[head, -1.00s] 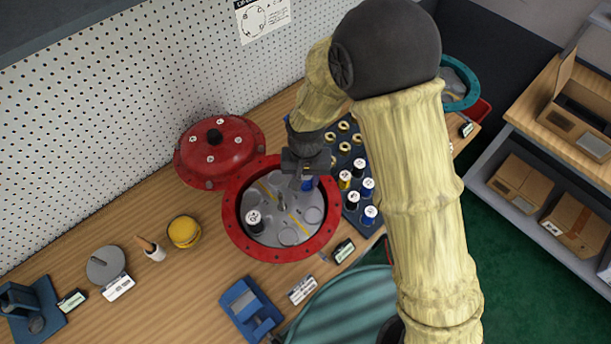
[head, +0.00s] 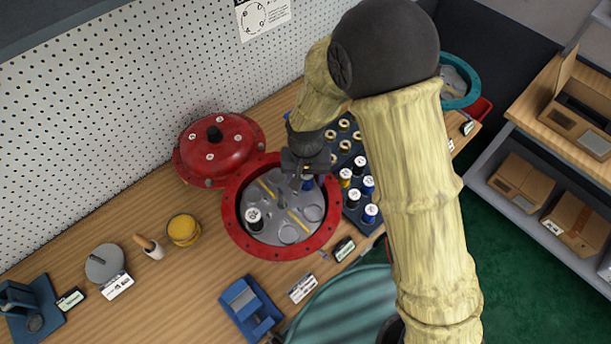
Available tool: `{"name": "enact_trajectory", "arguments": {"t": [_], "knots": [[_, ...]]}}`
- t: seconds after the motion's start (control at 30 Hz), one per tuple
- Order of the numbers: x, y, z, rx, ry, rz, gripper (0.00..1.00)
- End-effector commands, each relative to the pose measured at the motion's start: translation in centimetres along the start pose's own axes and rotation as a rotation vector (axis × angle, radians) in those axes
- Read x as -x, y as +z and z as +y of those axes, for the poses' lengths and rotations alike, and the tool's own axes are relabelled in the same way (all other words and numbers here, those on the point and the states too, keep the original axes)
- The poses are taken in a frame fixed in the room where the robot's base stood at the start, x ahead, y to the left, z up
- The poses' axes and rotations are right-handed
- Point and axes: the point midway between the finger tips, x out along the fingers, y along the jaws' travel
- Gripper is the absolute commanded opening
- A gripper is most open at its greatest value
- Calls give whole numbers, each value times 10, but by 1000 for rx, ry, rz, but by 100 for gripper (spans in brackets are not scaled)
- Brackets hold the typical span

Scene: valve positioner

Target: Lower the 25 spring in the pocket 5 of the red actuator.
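The red actuator (head: 232,228) lies open on the bench as a red ring with a grey plate (head: 268,200) of round pockets and yellow strips inside. A black spring with a white numbered cap (head: 255,218) stands in its front-left part. My gripper (head: 302,183) points down over the right rear part of the plate. Its fingers are at a blue spring (head: 308,184) and appear shut on it. The fingers partly hide this spring, and its number cannot be read. The pocket beneath it is hidden, and I cannot tell whether the spring touches the plate.
A dark rack (head: 352,214) with several capped springs and brass rings stands close on the right. The red domed cover (head: 215,150) is behind left. A yellow round part (head: 183,229), a brush (head: 149,246) and a blue block (head: 248,308) lie left and in front.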

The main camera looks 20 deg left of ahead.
Motion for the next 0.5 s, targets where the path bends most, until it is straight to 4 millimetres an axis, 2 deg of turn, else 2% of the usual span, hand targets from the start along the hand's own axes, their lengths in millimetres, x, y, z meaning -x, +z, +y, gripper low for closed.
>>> {"name": "enact_trajectory", "arguments": {"t": [0.27,0.5], "knots": [[11,-2,1,-2,0,4,57],[47,-2,0,-1,-2,7,57]]}}
